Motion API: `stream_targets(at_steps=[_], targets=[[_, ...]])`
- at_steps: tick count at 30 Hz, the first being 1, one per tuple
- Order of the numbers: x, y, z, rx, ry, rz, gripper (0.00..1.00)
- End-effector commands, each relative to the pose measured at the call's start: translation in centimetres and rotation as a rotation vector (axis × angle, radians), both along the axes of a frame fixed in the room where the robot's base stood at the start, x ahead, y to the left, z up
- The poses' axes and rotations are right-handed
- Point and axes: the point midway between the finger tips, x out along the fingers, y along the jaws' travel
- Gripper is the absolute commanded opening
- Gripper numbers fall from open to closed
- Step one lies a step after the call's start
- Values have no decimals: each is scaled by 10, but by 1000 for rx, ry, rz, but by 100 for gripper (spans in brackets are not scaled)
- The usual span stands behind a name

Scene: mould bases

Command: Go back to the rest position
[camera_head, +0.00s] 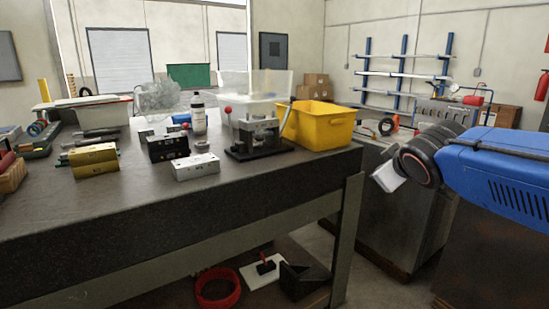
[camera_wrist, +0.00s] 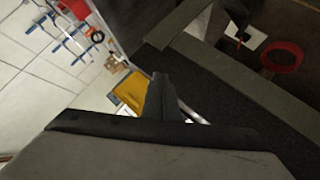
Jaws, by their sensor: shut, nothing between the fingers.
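My gripper (camera_wrist: 159,78) is shut and empty in the wrist view, its dark fingers together. In the head view my blue arm reaches in from the right, clear of the bench's right end; the fingers cannot be made out there. On the workbench (camera_head: 60,215) stand three mould bases, apart from each other: a gold one (camera_head: 93,158) at the left, a black one (camera_head: 167,147) in the middle and a silver-white one (camera_head: 197,167) nearer the front. None of them is near my gripper.
A yellow bin (camera_head: 323,128) stands at the bench's right end, beside a small press (camera_head: 258,137) with red knobs. A bottle (camera_head: 198,115) stands behind the blocks. A red ring (camera_head: 217,290) lies on the lower shelf. A grey cabinet (camera_head: 395,220) stands behind my wrist.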

Motion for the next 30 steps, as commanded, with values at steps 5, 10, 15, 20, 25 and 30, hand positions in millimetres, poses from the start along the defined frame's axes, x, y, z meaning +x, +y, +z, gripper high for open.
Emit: stream_targets(at_steps=[5, 10, 15, 20, 25, 30], targets=[[-81, -28, -72, 161, 185, -169, 0], [-159, -33, -138, 318, 365, -306, 0], [-221, -24, -186, 442, 510, -398, 0], [-251, -16, -207, 501, 584, -437, 0], [-256, -15, -210, 510, 594, -444, 0], [-256, -15, -210, 510, 594, -444, 0]])
